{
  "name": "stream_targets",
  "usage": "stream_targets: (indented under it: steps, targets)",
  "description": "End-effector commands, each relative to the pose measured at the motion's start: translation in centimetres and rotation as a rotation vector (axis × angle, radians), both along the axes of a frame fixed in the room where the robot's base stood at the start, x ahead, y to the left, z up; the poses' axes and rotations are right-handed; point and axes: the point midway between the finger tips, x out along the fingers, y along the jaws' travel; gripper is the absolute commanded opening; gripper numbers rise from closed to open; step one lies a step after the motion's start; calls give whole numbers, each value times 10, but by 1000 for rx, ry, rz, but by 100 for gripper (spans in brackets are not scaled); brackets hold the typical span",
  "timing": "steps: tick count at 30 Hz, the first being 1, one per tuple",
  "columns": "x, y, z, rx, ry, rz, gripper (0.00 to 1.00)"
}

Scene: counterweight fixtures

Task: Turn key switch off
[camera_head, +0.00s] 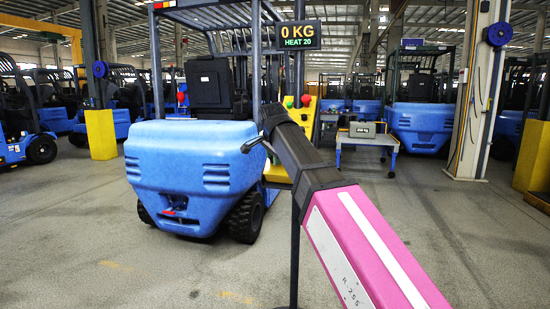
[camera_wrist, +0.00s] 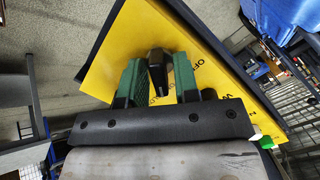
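In the wrist view, a black key switch (camera_wrist: 157,66) stands out from a yellow panel (camera_wrist: 217,72). Printing on the panel beside it is partly covered; the letters "OF" show. My gripper (camera_wrist: 156,78) has its two green fingers on either side of the key, apart, with narrow gaps seeming to show between fingers and key. I cannot see whether either finger touches it. In the head view, the yellow panel (camera_head: 311,112) with a red and a green knob is behind my pink and black arm; the key and my fingertips are hidden there.
A blue forklift (camera_head: 190,165) stands left of the panel. A sign (camera_head: 298,35) above reads "0 KG, HEAT 20". A cart (camera_head: 367,141) with a grey weight (camera_head: 362,129) stands to the right. A pillar (camera_head: 478,100) stands farther right. The floor in front is clear.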

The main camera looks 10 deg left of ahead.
Motion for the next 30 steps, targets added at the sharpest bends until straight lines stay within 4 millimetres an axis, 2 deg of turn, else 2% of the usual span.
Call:
stream_targets:
  steps: [14,30]
  targets:
    - [0,1,1,-82,5,104,5]
    - [1,2,1,-382,30,491,5]
